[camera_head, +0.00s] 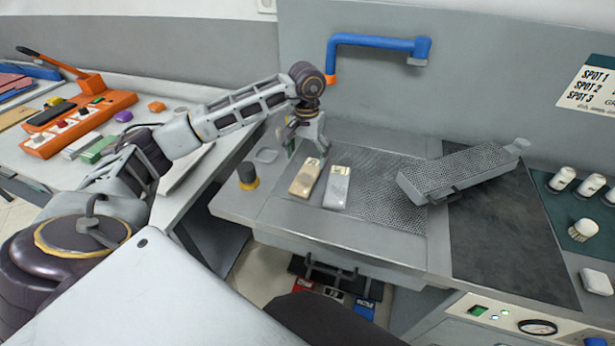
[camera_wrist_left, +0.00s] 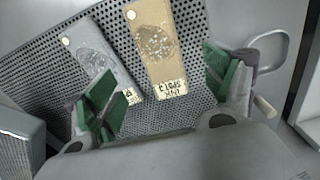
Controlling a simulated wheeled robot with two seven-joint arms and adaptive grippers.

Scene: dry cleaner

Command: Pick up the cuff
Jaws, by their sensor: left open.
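Two flat cuffs lie side by side on the perforated work surface. The tan cuff (camera_head: 305,177) has a stained patch and a small printed label at one end; it also shows in the left wrist view (camera_wrist_left: 153,45). The grey cuff (camera_head: 337,187) lies just to its right, and to its left in the left wrist view (camera_wrist_left: 100,58). My left gripper (camera_head: 305,140) is open and empty just beyond the far ends of the cuffs. In the left wrist view its green-padded fingers (camera_wrist_left: 164,92) stand apart, with the tan cuff between them in the picture. My right gripper is not in view.
A perforated grey arm board (camera_head: 460,172) stands to the right. A dark cup with a yellow base (camera_head: 247,176) is at the left edge. A blue pipe (camera_head: 375,42) sticks out from the back panel. An orange tray (camera_head: 80,123) stands on the left table.

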